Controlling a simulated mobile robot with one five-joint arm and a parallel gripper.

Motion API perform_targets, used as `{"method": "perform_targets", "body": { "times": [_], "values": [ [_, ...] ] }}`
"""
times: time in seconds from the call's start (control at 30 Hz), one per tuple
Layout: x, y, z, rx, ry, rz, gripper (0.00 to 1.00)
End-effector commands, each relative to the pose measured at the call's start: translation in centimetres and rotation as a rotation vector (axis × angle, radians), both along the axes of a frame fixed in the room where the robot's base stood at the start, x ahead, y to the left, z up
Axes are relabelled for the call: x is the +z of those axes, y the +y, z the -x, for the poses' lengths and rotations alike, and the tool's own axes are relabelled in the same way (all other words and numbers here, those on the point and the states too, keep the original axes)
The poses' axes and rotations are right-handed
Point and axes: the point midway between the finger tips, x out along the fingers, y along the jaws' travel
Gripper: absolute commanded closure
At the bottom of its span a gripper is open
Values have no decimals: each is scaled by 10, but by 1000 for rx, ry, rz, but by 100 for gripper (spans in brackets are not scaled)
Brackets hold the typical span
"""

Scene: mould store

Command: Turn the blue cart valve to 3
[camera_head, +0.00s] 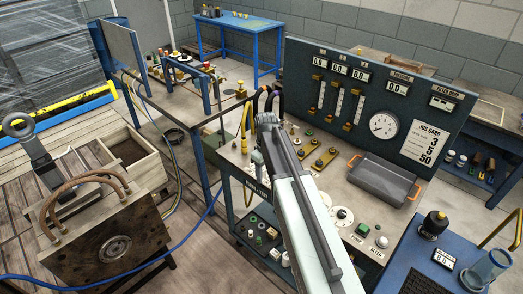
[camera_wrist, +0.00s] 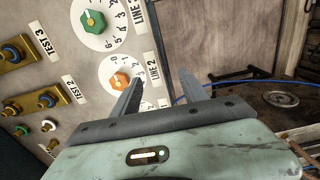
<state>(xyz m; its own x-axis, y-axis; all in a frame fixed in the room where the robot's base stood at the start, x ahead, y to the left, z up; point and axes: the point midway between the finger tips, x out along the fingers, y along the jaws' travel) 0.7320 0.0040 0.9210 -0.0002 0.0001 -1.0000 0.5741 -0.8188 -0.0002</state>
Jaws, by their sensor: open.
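My gripper (camera_wrist: 160,88) is open and empty in the wrist view, its two dark fingers spread apart. An orange knob (camera_wrist: 119,81) on a white numbered dial, labelled LINE 2, lies just left of the left fingertip, which overlaps the dial's edge in the picture. A green knob (camera_wrist: 93,22) on a like dial sits above it. I cannot make out a blue knob on a numbered dial, nor read these settings surely. In the head view my gripper (camera_head: 269,100) is beyond the left part of the dark blue cart (camera_head: 240,190); my arm hides part of its top.
Brass fittings with blue knobs (camera_wrist: 45,97), labelled TEST 2 and TEST 3, sit left of the dials. A grey tray (camera_head: 383,178) stands on the cart before an upright gauge panel (camera_head: 350,95). A metal block (camera_head: 105,243) with hoses stands at left. A blue hose crosses the floor.

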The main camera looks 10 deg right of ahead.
Motion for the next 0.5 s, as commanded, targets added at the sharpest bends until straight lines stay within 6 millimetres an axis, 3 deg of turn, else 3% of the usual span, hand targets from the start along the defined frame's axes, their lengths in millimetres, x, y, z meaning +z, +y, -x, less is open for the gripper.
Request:
{"method": "perform_targets", "body": {
  "times": [0.03, 0.1, 0.2, 0.33, 0.5],
  "values": [
    [23, -1, -42, 94, 0, 0, 49],
    [34, -2, -74, 228, 0, 0, 49],
    [44, -3, -107, 374, 0, 0, 49],
    [49, -4, -125, 473, 0, 0, 49],
    [46, -4, -126, 493, 0, 0, 49]
  ]
}}
